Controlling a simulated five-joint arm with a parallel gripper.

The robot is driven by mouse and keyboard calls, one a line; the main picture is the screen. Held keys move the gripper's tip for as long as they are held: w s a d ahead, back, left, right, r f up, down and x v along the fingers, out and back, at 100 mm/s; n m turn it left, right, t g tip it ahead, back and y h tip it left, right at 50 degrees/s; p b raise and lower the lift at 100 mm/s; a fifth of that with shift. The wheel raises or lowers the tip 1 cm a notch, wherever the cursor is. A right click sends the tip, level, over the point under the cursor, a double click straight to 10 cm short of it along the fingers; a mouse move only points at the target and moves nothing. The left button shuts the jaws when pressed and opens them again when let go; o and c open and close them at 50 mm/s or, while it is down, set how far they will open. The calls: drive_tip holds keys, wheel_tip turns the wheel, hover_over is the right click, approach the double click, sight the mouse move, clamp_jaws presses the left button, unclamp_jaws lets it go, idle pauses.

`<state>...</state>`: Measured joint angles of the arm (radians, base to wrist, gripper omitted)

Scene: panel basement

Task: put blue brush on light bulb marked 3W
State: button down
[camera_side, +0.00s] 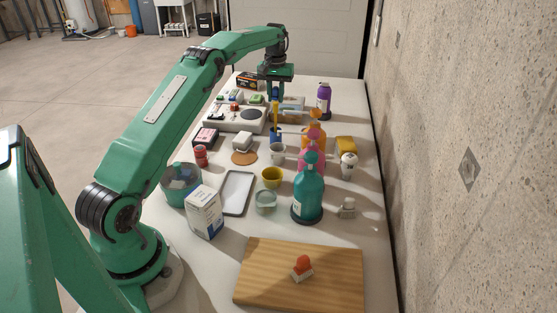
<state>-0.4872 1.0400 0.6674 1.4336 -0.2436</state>
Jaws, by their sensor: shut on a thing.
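My gripper (275,88) is at the far part of the table, pointing down. It is shut on a small dark blue thing (276,95), which looks like the blue brush; the fingers and the distance hide most of its shape. A white, round-topped thing (348,163) that looks like a light bulb stands at the right side of the table, nearer the camera than my gripper. No 3W marking can be read on it from here.
A teal bottle (307,195), pink bottle (312,155) and purple bottle (324,100) stand on the right. A yellow upright thing (276,112) is just below my gripper. A concrete wall borders the right.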

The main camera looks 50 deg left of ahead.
drive_tip(key=s+d+r+m, duration=0.25)
drive_tip(key=d+r, duration=0.35)
drive_tip(key=d, duration=0.3)
drive_tip(key=s+d+r+m, duration=0.2)
drive_tip(key=d+r+m, duration=0.3)
drive_tip(key=d, duration=0.5)
drive_tip(key=s+d+r+m, duration=0.2)
drive_tip(key=s+d+r, duration=0.1)
drive_tip(key=d+r, duration=0.55)
drive_tip(key=w+d+f+n, duration=0.2)
drive_tip(key=d+f+n, duration=0.8)
drive_tip(key=d, duration=0.5)
drive_tip(key=shift+w+f, duration=0.4)
drive_tip(key=shift+f, duration=0.2)
hover_over(350, 156)
wheel_tip(350, 156, down, 7)
drive_tip(key=shift+f, duration=2)
drive_tip(key=shift+f, duration=0.15)
